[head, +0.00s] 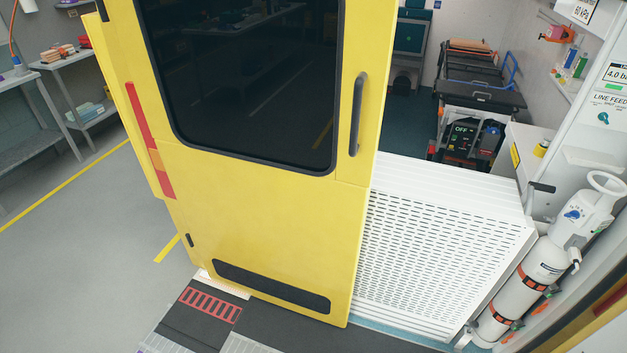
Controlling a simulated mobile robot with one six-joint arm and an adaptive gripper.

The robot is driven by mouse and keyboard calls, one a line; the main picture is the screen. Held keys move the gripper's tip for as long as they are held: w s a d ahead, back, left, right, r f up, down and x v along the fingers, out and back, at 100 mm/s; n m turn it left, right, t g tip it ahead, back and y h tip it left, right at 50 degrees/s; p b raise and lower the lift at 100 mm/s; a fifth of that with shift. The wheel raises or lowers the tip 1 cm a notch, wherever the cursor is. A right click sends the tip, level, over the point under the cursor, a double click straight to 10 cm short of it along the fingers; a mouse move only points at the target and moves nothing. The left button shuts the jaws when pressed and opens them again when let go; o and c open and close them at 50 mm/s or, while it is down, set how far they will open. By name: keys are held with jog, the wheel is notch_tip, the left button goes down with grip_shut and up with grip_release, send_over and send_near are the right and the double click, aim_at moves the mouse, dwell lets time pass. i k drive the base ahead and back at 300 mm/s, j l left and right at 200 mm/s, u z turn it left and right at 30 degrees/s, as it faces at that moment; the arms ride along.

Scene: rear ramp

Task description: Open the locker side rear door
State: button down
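A yellow rear door (270,215) with a large dark window (245,75) fills the middle of the head view. I cannot tell from this view whether this is the locker side door. My gripper is not in view.
A white perforated ramp (445,245) stands right of the door. A white gas cylinder (530,280) is at the far right. A stretcher (475,95) is inside, farther back. Grey shelving (75,85) stands at left; the floor (75,260) between it and the door is clear.

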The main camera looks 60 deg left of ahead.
aim_at(264, 119)
jog(key=u, duration=2.65)
jog(key=i+l, duration=0.45)
jog(key=l, duration=0.15)
jog(key=i+l, duration=0.95)
jog(key=l, duration=0.2)
jog(key=i+l+u, duration=0.1)
jog(key=i+l, duration=0.35)
jog(key=l, duration=0.15)
